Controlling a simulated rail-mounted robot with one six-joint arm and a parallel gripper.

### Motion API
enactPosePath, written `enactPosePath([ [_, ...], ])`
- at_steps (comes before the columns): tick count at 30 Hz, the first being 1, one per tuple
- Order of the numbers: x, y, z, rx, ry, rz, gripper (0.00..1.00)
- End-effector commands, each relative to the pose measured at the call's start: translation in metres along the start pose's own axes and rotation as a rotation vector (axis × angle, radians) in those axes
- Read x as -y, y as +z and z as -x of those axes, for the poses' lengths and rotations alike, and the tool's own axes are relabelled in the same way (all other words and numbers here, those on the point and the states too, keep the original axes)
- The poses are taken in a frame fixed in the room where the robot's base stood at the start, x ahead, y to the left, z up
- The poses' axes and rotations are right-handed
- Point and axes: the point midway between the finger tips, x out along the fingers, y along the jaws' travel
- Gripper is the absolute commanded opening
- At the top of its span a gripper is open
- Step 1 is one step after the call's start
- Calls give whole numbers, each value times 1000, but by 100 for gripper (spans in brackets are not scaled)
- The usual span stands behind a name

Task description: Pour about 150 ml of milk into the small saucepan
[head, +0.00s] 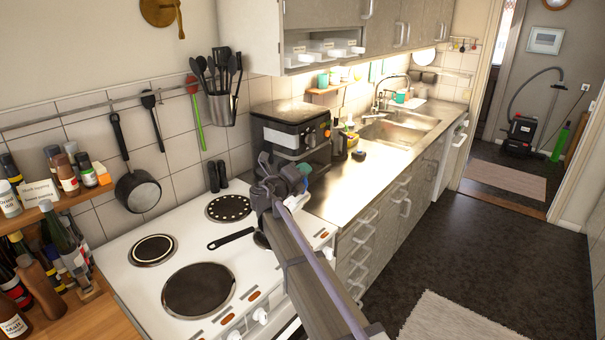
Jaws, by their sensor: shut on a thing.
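A dark pan (138,193) with a long handle hangs on the tiled wall left of the cooker; I cannot tell if it is the small saucepan. On the white cooker (134,278), a black handle (230,239) leads to a dark rounded thing that my arm partly hides, so I cannot tell what it is. I see no milk. My arm crosses in front of the cooker's right side and the counter edge.
The hotplates (198,290) that show look bare. A black air fryer (291,135) stands on the steel counter (330,196) behind my arm. A bottle shelf (80,310) is at the left. A utensil pot (219,108) hangs above. The floor at right is mostly clear.

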Motion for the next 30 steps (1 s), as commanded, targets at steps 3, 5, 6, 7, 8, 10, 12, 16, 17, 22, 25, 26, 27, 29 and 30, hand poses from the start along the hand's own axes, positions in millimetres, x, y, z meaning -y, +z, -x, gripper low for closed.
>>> enactPosePath([
  [3, 0, 0, 0, 0, 0, 0, 0],
  [5, 0, 0, 0, 0, 0, 0, 0],
  [6, 0, 0, 0, 0, 0, 0, 0],
  [7, 0, 0, 0, 0, 0, 0, 0],
  [8, 0, 0, 0, 0, 0, 0, 0],
  [10, 0, 0, 0, 0, 0, 0, 0],
  [12, 0, 0, 0, 0, 0, 0, 0],
  [16, 0, 1, 0, 0, 0, 11, 0],
  [17, -1, 2, 0, 0, 0, 17, 0],
  [22, -2, 6, 0, 0, 0, 59, 0],
  [25, -3, 6, 0, 0, 0, 71, 0],
  [26, -3, 6, 0, 0, 0, 71, 0],
  [27, -3, 6, 0, 0, 0, 71, 0],
  [29, -3, 6, 0, 0, 0, 71, 0],
  [30, -3, 6, 0, 0, 0, 71, 0],
])
